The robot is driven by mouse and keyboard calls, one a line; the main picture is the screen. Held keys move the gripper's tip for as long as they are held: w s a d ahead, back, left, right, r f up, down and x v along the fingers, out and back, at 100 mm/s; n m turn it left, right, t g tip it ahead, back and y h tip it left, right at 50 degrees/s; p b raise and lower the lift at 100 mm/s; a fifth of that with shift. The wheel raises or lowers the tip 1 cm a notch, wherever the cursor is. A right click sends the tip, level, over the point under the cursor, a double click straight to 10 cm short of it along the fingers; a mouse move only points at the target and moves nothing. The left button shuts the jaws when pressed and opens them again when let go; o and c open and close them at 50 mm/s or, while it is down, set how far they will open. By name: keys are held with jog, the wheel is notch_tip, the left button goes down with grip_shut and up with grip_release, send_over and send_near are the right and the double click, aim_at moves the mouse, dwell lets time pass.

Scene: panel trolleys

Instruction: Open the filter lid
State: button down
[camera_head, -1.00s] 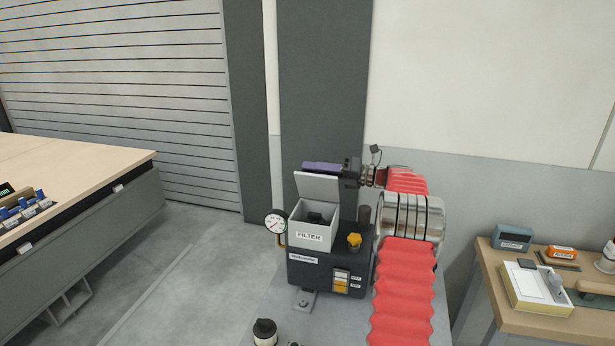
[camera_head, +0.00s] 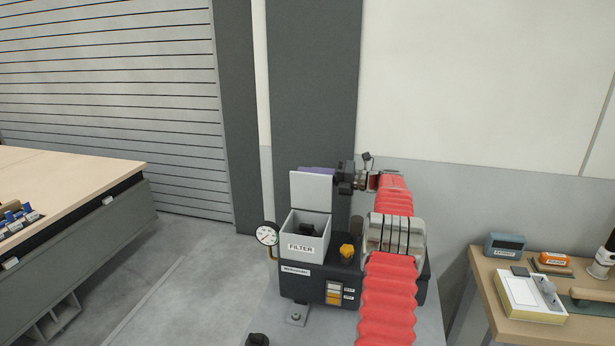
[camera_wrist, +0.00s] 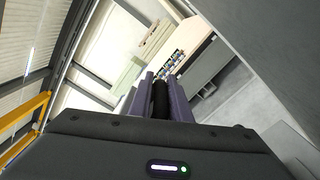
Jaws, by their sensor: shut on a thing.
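The filter lid (camera_head: 311,192) is a pale grey square plate standing upright at the back edge of the open filter box (camera_head: 301,248), which is labelled FILTER. A dark object (camera_head: 306,229) sits inside the box. My gripper (camera_head: 318,170) is behind the lid, its purple fingers showing only above the lid's top edge. In the wrist view my gripper's purple fingers (camera_wrist: 162,98) are shut on a black cylindrical piece (camera_wrist: 160,98), seemingly the lid's handle. Its join to the lid is hidden.
The black pump unit (camera_head: 322,283) carries a yellow knob (camera_head: 347,251) and a pressure gauge (camera_head: 267,234). My red-sleeved arm runs close along its right side. A workbench (camera_head: 75,180) stands left and a small table (camera_head: 520,290) right, with clear floor (camera_head: 185,280) between bench and pump.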

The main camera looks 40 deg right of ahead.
jog(key=shift+s+f, duration=0.1)
jog(key=shift+f, duration=0.55)
jog(key=c, duration=1.7)
grip_release()
jog(key=shift+r, duration=0.15)
jog(key=shift+r, duration=0.2)
jog(key=v, duration=1.3)
jog(key=shift+s+d+f, duration=0.1)
jog(key=shift+s+d, duration=0.1)
jog(key=shift+d, duration=0.05)
jog(key=shift+s, duration=0.1)
